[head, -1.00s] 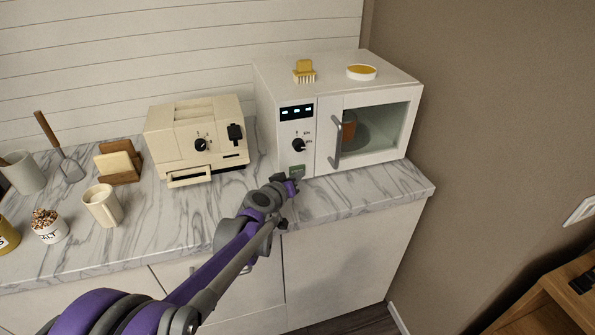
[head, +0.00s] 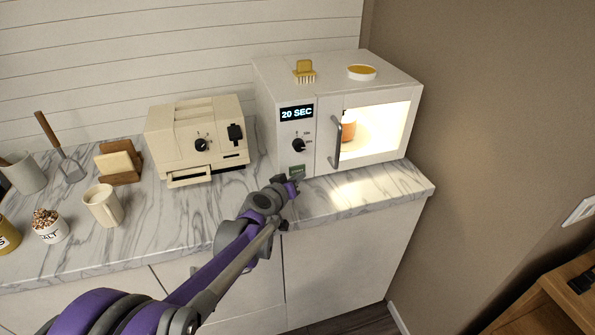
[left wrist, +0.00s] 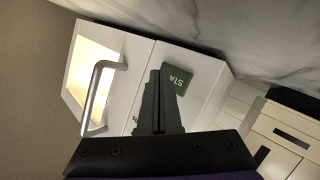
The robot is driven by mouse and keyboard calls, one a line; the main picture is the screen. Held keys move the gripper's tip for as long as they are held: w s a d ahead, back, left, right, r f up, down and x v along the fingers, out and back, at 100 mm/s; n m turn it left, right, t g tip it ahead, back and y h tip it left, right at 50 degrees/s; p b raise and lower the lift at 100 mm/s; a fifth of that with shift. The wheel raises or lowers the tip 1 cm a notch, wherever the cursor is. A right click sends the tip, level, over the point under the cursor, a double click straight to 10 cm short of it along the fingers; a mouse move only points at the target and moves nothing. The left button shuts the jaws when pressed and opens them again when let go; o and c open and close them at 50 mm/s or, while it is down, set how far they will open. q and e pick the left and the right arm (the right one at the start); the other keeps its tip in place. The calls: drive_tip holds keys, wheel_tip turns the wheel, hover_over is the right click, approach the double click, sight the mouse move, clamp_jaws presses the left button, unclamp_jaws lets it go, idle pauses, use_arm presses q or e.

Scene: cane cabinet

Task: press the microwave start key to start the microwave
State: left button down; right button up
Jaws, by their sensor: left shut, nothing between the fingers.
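The white microwave (head: 362,151) stands on the marble counter with its door shut. Its window is brightly lit, and an orange-brown mug (head: 348,129) is inside. Its display (head: 297,113) reads "20 SEC". The green start key (head: 297,170) is low on the control panel; it also shows in the left wrist view (left wrist: 179,76), with part of its lettering. My left gripper (head: 297,178) is shut and empty, its tips at the key; the left wrist view shows the fingers (left wrist: 156,80) beside and partly over the key. Contact is hard to tell. My right gripper is in neither view.
A cream toaster (head: 188,150) stands left of the microwave. A yellow brush (head: 304,71) and a round dish (head: 361,72) lie on top of the microwave. A cream mug (head: 103,206) stands at the left. The counter (head: 365,190) before the microwave door is clear.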

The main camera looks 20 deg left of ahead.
use_arm(q)
drive_tip(key=shift+s+d, duration=0.15)
drive_tip(key=shift+s, duration=0.05)
drive_tip(key=shift+s+d, duration=0.7)
drive_tip(key=shift+s, duration=0.35)
drive_tip(key=shift+s+d, duration=0.7)
drive_tip(key=shift+s, duration=0.35)
